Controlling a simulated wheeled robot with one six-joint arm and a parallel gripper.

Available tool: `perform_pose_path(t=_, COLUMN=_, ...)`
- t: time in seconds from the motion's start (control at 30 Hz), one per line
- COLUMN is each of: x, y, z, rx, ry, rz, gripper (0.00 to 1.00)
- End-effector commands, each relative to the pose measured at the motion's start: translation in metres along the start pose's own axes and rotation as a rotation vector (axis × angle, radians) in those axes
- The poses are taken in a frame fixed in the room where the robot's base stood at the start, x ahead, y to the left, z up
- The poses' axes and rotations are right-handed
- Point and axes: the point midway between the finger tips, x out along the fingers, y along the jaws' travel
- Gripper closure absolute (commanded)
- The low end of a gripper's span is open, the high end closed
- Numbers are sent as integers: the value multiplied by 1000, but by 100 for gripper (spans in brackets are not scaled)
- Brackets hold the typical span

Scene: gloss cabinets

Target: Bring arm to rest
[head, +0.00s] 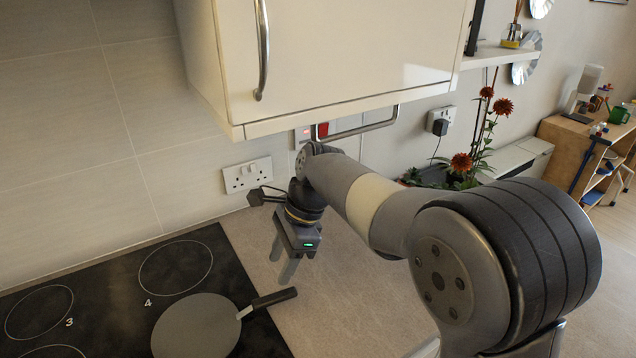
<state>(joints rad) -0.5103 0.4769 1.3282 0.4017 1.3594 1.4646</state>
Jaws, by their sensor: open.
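My arm reaches from the lower right toward the middle of the head view, bent down at the wrist. My gripper (281,268) hangs fingers down above the grey worktop (335,300), just right of the hob. Its fingers are open and I see nothing between them. The fingertips are partly blurred against the worktop.
A white wall cabinet (340,50) with a metal handle (263,50) hangs close above my wrist. A grey pan (195,328) with a black handle sits on the black hob (110,290). Sockets (246,175) line the wall. Red flowers (462,163) stand behind my arm.

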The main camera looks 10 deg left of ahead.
Motion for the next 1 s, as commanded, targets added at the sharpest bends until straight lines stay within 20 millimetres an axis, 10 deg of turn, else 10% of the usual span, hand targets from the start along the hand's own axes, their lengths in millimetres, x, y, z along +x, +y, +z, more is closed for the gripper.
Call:
perform_pose_path(t=0.6, x=100, y=1, z=0, rx=0, ry=1, rz=3, gripper=53)
perform_pose_path(t=1.0, x=91, y=0, z=3, rx=0, ry=0, rz=0, gripper=53)
